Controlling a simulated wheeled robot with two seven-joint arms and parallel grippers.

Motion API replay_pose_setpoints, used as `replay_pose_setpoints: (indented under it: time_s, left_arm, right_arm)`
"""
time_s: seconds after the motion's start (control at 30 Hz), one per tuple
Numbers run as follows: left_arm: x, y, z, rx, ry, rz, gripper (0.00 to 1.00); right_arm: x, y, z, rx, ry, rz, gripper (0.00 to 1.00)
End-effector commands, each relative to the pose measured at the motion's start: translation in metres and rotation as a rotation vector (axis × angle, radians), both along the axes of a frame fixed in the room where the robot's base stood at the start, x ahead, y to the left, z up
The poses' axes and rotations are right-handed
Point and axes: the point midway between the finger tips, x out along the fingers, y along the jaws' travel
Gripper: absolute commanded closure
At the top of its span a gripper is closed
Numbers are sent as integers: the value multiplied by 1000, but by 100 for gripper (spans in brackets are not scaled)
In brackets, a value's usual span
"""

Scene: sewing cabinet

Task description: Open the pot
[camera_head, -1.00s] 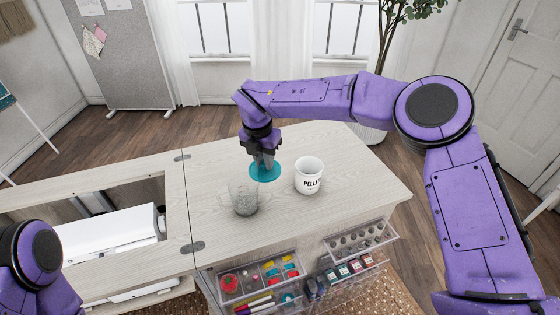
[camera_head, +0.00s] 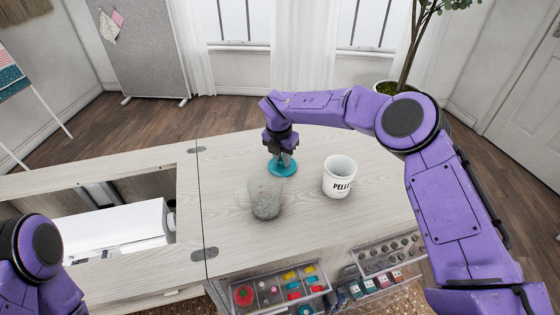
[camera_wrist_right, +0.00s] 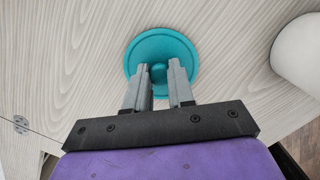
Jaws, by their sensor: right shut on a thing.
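A round teal lid (camera_head: 283,169) with a small knob is under my right gripper (camera_head: 282,158), level, at or just above the table top; I cannot tell which. In the right wrist view the fingers (camera_wrist_right: 161,78) are shut on the knob of the lid (camera_wrist_right: 150,47). A white pot (camera_head: 340,178) with dark lettering stands upright and open to the right of the lid; its side shows at the right edge of the wrist view (camera_wrist_right: 300,52). My left gripper is out of view; only part of that arm shows at lower left.
A grey see-through glass (camera_head: 266,200) stands in front of the lid. The pale wood table top (camera_head: 230,160) is clear around them. At left is an opening with a white machine (camera_head: 120,232). Clear drawers (camera_head: 275,291) of sewing supplies stick out at the front.

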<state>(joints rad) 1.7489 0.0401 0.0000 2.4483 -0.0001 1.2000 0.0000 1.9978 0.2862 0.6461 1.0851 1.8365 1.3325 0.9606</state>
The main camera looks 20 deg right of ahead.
Motion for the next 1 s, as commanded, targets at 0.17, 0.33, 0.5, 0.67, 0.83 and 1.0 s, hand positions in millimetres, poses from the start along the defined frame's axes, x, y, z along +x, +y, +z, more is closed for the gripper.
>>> replay_pose_setpoints:
  time_s: [0.17, 0.33, 0.5, 0.67, 0.83, 1.0]
  left_arm:
    - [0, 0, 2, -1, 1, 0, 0]
    - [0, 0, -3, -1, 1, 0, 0]
    - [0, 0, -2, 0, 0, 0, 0]
    - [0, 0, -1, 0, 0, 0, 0]
    - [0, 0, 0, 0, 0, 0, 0]
    - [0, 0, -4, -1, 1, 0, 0]
  right_arm:
    - [0, 0, 0, -2, 1, 3, 100]
    - [0, 0, -6, -2, 0, 3, 100]
    - [0, 0, -3, -2, 0, 3, 54]
    - [0, 0, -3, -2, 0, 3, 54]
    - [0, 2, 12, -1, -3, 2, 54]
    - [-4, 7, 54, -1, -5, 3, 54]
